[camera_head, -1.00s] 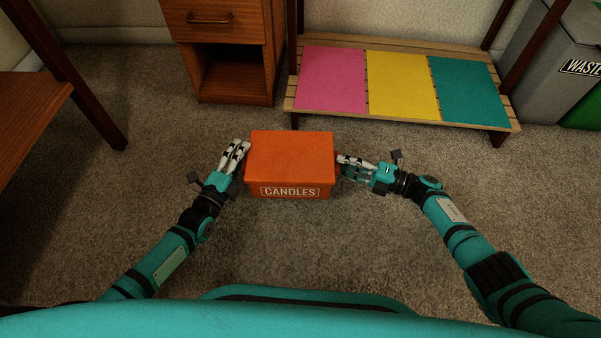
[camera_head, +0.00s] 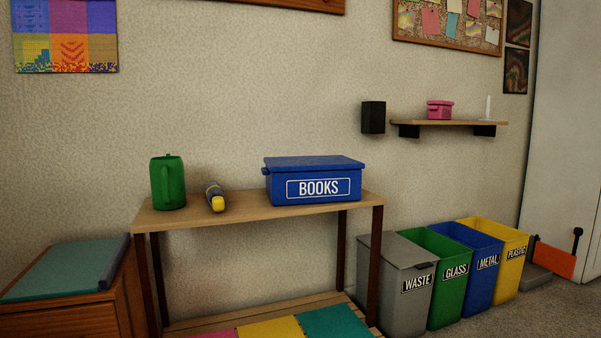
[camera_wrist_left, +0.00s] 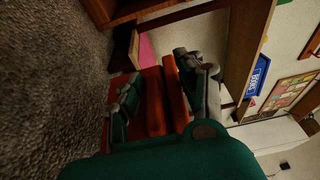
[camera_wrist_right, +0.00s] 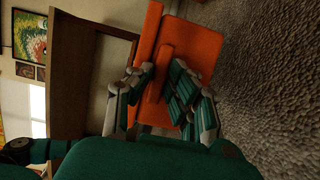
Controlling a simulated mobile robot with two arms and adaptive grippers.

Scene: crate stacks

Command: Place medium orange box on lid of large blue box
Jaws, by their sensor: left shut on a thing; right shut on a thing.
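The large blue box (camera_head: 350,187), labelled BOOKS, stands with its lid (camera_head: 315,163) on at the right end of a shelf's top board. It also shows small in the left wrist view (camera_wrist_left: 257,76). The medium orange box shows in the left wrist view (camera_wrist_left: 153,108) and the right wrist view (camera_wrist_right: 195,47), partly hidden by my fingers. My left gripper (camera_wrist_left: 160,88) is shut on one side of it, at a protruding edge or handle. My right gripper (camera_wrist_right: 158,86) is shut on the other side. Neither gripper shows in the head view.
A green pitcher (camera_head: 168,182) and a blue-yellow bottle (camera_head: 215,197) stand or lie on the shelf's top board (camera_head: 250,212), left of the blue box. Pink, yellow and teal mats lie on the lower board. A wooden cabinet (camera_head: 80,318) is left; waste bins (camera_head: 405,290) stand right.

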